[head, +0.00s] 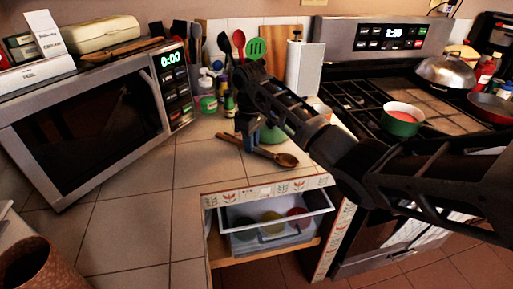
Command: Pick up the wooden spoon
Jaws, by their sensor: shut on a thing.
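The wooden spoon (287,160) is brown, with its bowl toward the right and its handle running to the left over the tiled counter, near the counter's front corner. My gripper (248,143) reaches down from above and is shut on the spoon's handle. The fingers cover part of the handle. The spoon looks very near the counter top; I cannot tell whether it touches it.
A microwave (90,120) stands on the left. Green-lidded bottles (207,97) and a green bowl (272,134) are close behind my gripper. An open drawer (275,228) juts out below the counter. The stove (375,104) is on the right. Front-left tiles are clear.

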